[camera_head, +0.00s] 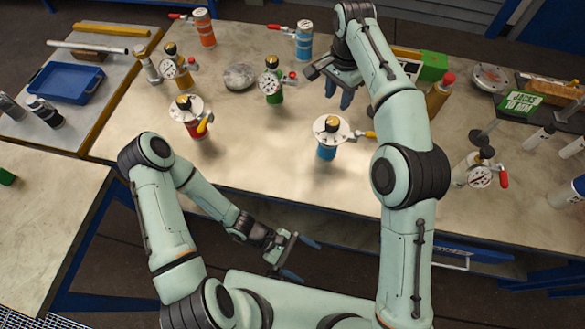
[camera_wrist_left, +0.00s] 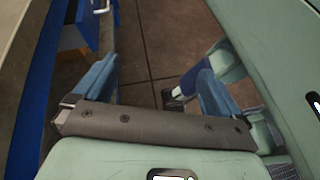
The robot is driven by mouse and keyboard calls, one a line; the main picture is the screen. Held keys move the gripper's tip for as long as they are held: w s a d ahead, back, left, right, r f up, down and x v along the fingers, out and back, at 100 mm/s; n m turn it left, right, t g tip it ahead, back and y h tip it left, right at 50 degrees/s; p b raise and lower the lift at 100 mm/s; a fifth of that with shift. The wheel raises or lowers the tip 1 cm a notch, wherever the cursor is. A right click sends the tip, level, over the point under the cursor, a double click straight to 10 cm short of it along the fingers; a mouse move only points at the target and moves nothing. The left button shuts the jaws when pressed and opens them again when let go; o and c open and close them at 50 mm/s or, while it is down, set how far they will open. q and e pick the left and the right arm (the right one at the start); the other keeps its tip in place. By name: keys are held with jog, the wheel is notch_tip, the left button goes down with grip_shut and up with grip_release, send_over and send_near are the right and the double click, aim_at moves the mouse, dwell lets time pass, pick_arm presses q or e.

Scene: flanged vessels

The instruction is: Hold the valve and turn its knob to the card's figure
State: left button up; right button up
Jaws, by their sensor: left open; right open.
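Several valve-like flanged vessels stand on the bench in the head view; I cannot tell which one the task means. A blue one (camera_head: 326,152) has a pale flange and yellow lever. A red one (camera_head: 194,129) also has a yellow lever. A green one (camera_head: 273,95) and an orange one (camera_head: 183,80) carry gauges and dark knobs. Another gauged one (camera_head: 479,174) with a red lever stands at right. No card figure is readable. My right gripper (camera_head: 339,94) is open above the bench, behind the blue vessel. My left gripper (camera_head: 300,258) is open and empty before the bench's front edge.
A grey round piece (camera_head: 240,76) lies between vessels. Red-banded (camera_head: 204,30) and blue-banded (camera_head: 304,44) cylinders stand at the back. A green sign (camera_head: 519,102) stands at right. A blue tray (camera_head: 67,83) sits on the left table. The bench's front middle is clear.

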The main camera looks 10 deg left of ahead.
aim_at(321, 146)
pick_arm(q)
jog(key=w+a+r+n+t, duration=0.1)
jog(key=w+r+n+t, duration=0.1)
jog(key=w+n+t, duration=0.2)
jog(key=w+a+r+n+t, duration=0.1)
jog(key=w+r+n+t, duration=0.2)
jog(key=w+t, duration=0.2)
jog(key=w+a+r+n+t, duration=0.1)
jog(key=w+r+n+t, duration=0.2)
jog(key=w, duration=0.6)
jog(key=shift+w+a+r+n+t+h, duration=0.1)
jog(key=shift+a+r+n+t+h, duration=0.1)
jog(key=shift+n+t, duration=0.25)
jog(key=shift+a+r+n+t+h, duration=0.1)
jog(key=shift+n+t+h, duration=0.1)
jog(key=shift+n+t, duration=0.2)
jog(key=w+a+n+t+y, duration=0.3)
jog(key=w+a, duration=0.1)
jog(key=shift+a+r+t, duration=0.1)
jog(key=shift+r+t, duration=0.25)
jog(key=shift+r, duration=0.05)
jog(key=shift+w+a+n, duration=0.1)
jog(key=shift+w+n, duration=0.15)
jog(key=shift+w, duration=0.1)
jog(key=x, duration=1.3)
jog(key=shift+w+a, duration=0.1)
jog(key=c, duration=1.7)
